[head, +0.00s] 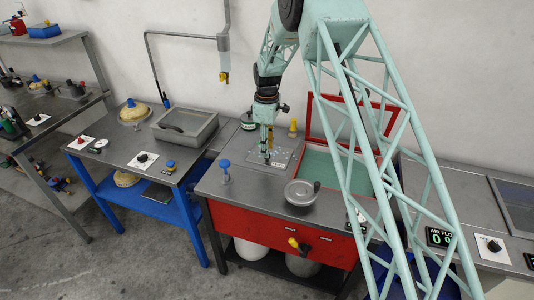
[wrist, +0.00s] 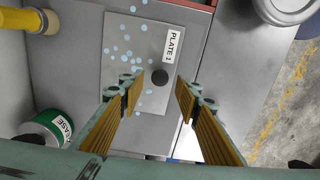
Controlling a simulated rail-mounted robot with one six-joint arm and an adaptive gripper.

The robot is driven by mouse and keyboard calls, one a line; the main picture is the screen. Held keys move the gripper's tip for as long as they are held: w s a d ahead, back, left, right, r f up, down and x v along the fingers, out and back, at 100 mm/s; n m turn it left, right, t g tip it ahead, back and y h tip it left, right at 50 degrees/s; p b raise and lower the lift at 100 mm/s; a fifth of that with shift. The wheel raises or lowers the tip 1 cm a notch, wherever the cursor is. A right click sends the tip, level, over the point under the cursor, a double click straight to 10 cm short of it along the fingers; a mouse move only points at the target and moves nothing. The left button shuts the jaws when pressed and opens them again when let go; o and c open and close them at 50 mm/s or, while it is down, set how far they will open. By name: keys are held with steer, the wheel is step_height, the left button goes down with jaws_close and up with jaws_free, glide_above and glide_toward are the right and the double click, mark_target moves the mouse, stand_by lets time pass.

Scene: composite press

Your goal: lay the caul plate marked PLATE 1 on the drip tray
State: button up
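The caul plate marked PLATE 1 (wrist: 120,55) is a flat grey plate with pale blue spots and a dark round knob (wrist: 159,77). It lies on the grey top of the red bench, and also shows in the head view (head: 283,157). My gripper (wrist: 157,86) is open, its two fingers spread on either side of the knob with gaps visible. In the head view my gripper (head: 266,152) points down over the plate. I cannot tell for sure which thing is the drip tray; a shallow grey box-like tray (head: 203,132) with a dark handle stands on the blue table.
An open red-framed basin (head: 322,165) lies right of the plate, partly behind my arm. A gap separates the blue table and red bench.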

step_height(320, 180, up, 8)
steer(key=shift+f+p, duration=0.2)
steer(key=shift+p, duration=0.1)
stand_by(1.0)
